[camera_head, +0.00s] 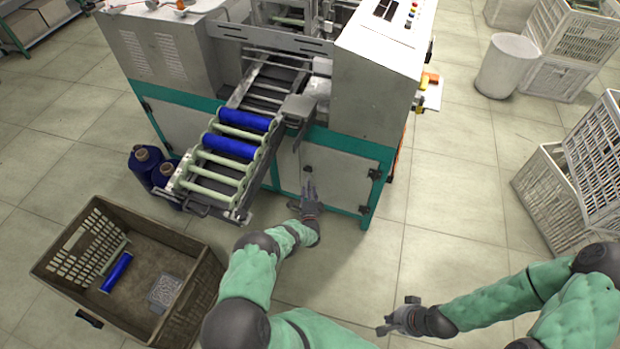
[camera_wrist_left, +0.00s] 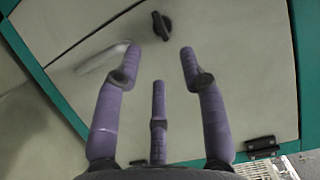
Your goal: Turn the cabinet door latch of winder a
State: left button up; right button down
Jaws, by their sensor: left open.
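The winder (camera_head: 375,100) is a grey machine with a green frame. Its cabinet door (camera_head: 338,178) is a light panel low on the front, and it looks closed. In the left wrist view the door (camera_wrist_left: 240,80) fills most of the picture, with a dark latch knob (camera_wrist_left: 161,25) near the top middle. My left gripper (camera_head: 308,188) is in front of the door, also seen in the left wrist view (camera_wrist_left: 158,75). Its purple fingers are spread open, empty, and apart from the latch, which lies beyond the fingertips. My right gripper (camera_head: 400,315) is low at the right, away from the winder.
A sloped roller chute (camera_head: 215,185) with blue bobbins juts out left of the door. A brown crate (camera_head: 195,300) holding a blue bobbin stands at front left. White crates (camera_head: 560,200) stand at right. Floor between the winder and the white crates is clear.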

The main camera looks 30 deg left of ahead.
aim_at(308, 169)
pick_arm(q)
jog(key=shift+b+x, duration=2.15)
jog(key=shift+x, duration=2.05)
grip_shut()
